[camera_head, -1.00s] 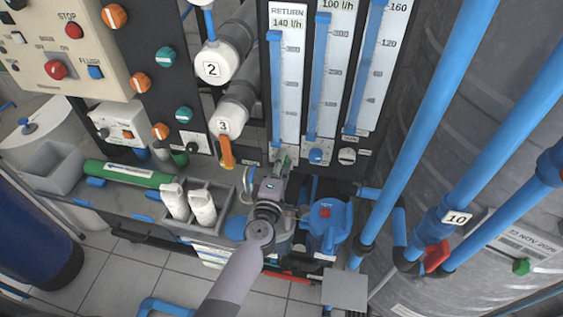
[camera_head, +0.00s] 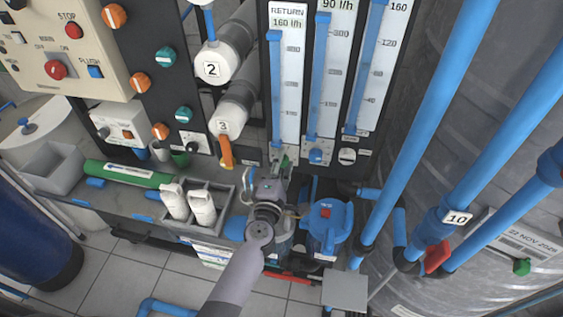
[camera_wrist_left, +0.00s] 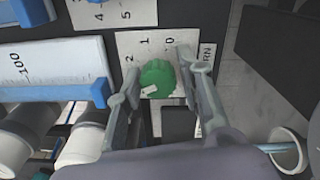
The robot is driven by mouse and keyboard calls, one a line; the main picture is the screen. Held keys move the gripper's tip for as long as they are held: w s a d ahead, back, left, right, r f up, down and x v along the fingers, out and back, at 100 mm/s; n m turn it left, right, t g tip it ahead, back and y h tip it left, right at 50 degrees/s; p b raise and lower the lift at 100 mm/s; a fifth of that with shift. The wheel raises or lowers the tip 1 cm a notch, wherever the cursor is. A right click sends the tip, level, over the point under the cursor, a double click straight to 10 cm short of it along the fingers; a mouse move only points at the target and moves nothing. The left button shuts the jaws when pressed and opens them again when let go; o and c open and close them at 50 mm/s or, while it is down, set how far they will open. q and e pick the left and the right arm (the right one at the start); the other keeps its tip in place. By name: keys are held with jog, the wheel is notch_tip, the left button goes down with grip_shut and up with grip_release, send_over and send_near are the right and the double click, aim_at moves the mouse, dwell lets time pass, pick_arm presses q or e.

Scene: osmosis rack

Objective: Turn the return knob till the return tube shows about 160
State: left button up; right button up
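The return tube (camera_head: 290,85) stands on the rack in the head view, and its display reads 160 l/h. The green return knob (camera_wrist_left: 158,79) shows below the tube's foot in the wrist view, with a pale pointer mark and a numbered dial plate (camera_wrist_left: 130,47) behind it. My left gripper (camera_wrist_left: 158,72) has one finger on each side of the knob, close against it, and appears shut on it. In the head view my left gripper (camera_head: 280,167) reaches up to the tube's foot and mostly hides the knob. My right gripper is in neither view.
Beside the return tube, a middle tube (camera_head: 330,80) reads 90 l/h, with a blue knob (camera_head: 316,155) below. A third tube (camera_head: 372,70) stands right of it. An orange-handled valve (camera_head: 226,152) is close to the left. Blue pipes (camera_head: 425,130) rise at the right.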

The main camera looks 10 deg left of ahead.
pick_arm(q)
jog(key=shift+o, duration=1.2)
jog(key=shift+r, duration=0.1)
jog(key=s, duration=1.2)
